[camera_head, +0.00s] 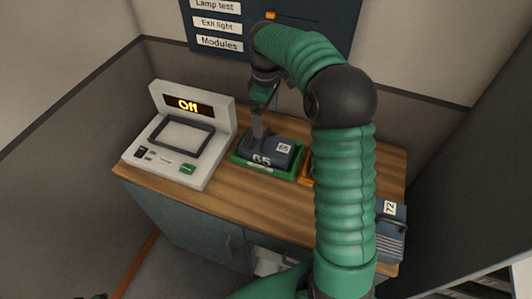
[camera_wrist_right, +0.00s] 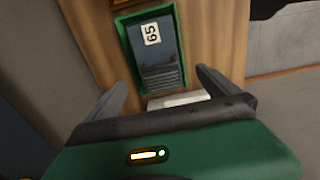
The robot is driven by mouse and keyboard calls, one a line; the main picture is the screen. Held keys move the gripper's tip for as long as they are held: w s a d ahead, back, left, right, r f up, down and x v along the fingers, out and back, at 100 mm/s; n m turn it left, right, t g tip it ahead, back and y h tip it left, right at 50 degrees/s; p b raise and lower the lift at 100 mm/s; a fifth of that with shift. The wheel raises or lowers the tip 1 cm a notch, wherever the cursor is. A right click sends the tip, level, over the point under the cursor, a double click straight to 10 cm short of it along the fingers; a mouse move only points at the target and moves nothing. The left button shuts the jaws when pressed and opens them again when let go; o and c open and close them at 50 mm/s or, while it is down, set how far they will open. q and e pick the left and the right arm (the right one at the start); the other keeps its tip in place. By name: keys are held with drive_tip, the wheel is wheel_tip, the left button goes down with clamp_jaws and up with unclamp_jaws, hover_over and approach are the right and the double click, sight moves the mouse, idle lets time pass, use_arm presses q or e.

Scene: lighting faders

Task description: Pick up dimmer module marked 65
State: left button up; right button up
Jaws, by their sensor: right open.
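The dimmer module marked 65 (camera_head: 278,150) is a dark blue-grey block with a white label and a ribbed part. It lies in a green tray (camera_head: 250,164) whose front also reads 65. In the right wrist view the module (camera_wrist_right: 157,50) stands ahead of the fingers, inside the green frame. My right gripper (camera_head: 257,132) is over the ribbed left end of the module in the head view. Its fingers (camera_wrist_right: 160,85) are spread, with nothing held between them. Whether they touch the module cannot be told. My left gripper is not clearly in view.
A white console (camera_head: 210,152) with an "Off" display stands left of the tray on the wooden counter (camera_head: 215,198). An orange tray (camera_head: 306,168) is partly hidden behind my right arm. A module marked 72 (camera_head: 391,215) sits at the right. A wall panel (camera_head: 220,28) rises behind.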

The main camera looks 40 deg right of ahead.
sight(268, 143)
drive_tip(key=f, duration=0.8)
drive_tip(key=shift+d+f+b, duration=0.35)
wheel_tip(268, 143, down, 6)
drive_tip(key=shift+s+r, duration=0.1)
drive_tip(key=shift+r, duration=0.05)
drive_tip(key=shift+d, duration=0.1)
drive_tip(key=c, duration=1.8)
drive_tip(key=shift+r, duration=0.1)
drive_tip(key=shift+r, duration=0.1)
